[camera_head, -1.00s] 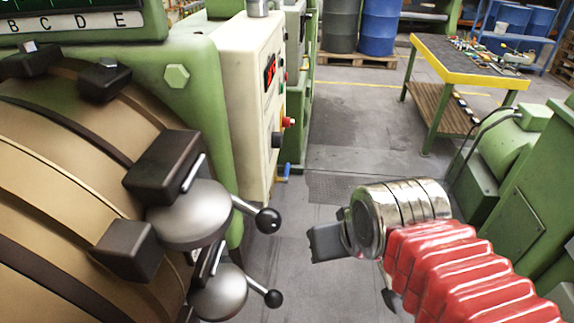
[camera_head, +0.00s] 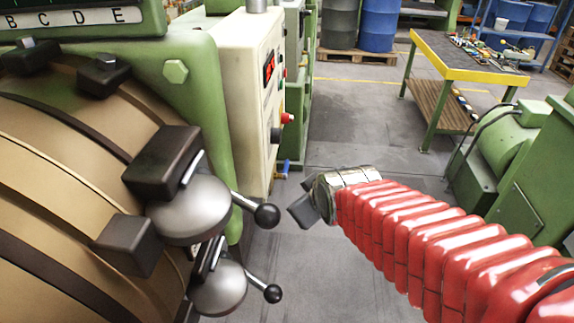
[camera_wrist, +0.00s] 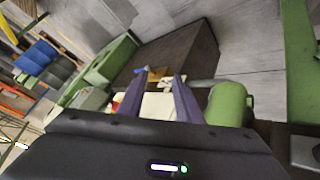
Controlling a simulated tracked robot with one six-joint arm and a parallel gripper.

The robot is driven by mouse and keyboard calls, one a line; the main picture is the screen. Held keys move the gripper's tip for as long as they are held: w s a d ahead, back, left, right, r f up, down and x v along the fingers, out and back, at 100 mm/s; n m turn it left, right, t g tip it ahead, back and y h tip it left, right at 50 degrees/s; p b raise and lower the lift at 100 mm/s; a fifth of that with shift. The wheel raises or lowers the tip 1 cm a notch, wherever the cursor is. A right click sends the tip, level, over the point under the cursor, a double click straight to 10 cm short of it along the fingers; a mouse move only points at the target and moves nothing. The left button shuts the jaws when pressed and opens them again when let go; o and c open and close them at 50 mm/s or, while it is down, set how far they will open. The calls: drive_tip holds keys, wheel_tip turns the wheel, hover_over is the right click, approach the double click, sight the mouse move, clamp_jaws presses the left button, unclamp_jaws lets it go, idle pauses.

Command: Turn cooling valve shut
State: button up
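A small valve with a blue handle (camera_head: 286,166) sticks out low on the side of the cream control cabinet. In the wrist view a small yellow-orange and blue part, apparently this valve (camera_wrist: 157,73), lies beyond the fingertips, roughly between them. My gripper (camera_head: 299,211) is in front of the cabinet, below and slightly right of the valve in the head view, and not touching it. In the wrist view my gripper (camera_wrist: 158,86) has its two dark fingers apart, with nothing held between them. The exact handle angle is too small to tell.
The cream cabinet (camera_head: 248,100) has a red button (camera_head: 287,118). Ball-ended levers (camera_head: 266,215) and a brown drum (camera_head: 60,180) are at left. A green machine (camera_head: 520,180) and a yellow-edged table (camera_head: 470,75) are at right. The floor between is clear.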

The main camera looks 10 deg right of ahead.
drive_tip(key=w+f+n+t, duration=0.2)
drive_tip(key=w+f+n, duration=0.15)
drive_tip(key=w, duration=0.35)
drive_tip(key=w+f+n+t, duration=0.2)
drive_tip(key=w+f+n, duration=0.1)
drive_tip(key=w+n, duration=0.25)
drive_tip(key=w+f+n+t, duration=0.3)
drive_tip(key=f+n+t, duration=0.2)
drive_tip(key=f+n, duration=0.3)
drive_tip(key=shift+w+d+f+n+h, duration=0.2)
drive_tip(key=shift+w+n+h, duration=0.15)
drive_tip(key=shift+n, duration=0.45)
